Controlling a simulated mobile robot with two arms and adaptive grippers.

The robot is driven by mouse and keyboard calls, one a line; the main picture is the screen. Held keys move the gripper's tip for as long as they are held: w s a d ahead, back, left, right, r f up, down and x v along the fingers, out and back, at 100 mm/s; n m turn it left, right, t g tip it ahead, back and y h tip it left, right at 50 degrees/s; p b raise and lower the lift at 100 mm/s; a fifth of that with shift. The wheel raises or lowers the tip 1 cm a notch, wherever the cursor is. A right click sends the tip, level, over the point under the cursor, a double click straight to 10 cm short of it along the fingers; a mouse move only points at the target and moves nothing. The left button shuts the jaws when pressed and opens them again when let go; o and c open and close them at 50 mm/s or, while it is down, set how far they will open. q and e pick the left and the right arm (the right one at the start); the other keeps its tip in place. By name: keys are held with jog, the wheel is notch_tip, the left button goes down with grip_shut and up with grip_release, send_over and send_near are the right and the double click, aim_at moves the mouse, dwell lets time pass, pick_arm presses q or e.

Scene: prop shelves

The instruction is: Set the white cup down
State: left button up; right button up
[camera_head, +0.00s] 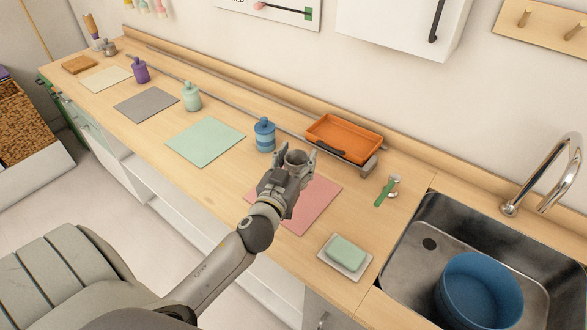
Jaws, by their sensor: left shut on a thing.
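My left gripper (293,166) is over the counter near the upper left part of the pink mat (318,198). It is shut on the white cup (297,158), which looks greyish here. The cup's open rim faces up, and its lower part is hidden by the fingers and wrist. I cannot tell whether its base touches anything. My right gripper is not in view.
A blue jar (264,136) stands just left of the cup, and an orange tray (343,138) lies behind it. A soap dish (345,254), a green-handled tool (385,192) and the sink (430,226) are to the right. A green mat (205,141) lies bare.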

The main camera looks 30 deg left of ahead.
aim_at(295, 163)
pick_arm(q)
jog(key=shift+w+a+f, duration=0.25)
jog(key=shift+a+f, duration=0.25)
jog(key=shift+f, duration=0.05)
jog(key=f, duration=0.3)
jog(key=shift+w+a+b, duration=0.15)
jog(key=shift+a+b, duration=0.1)
jog(key=shift+b, duration=0.05)
jog(key=shift+f, duration=0.45)
jog(key=shift+f, duration=0.15)
jog(key=o, duration=1.1)
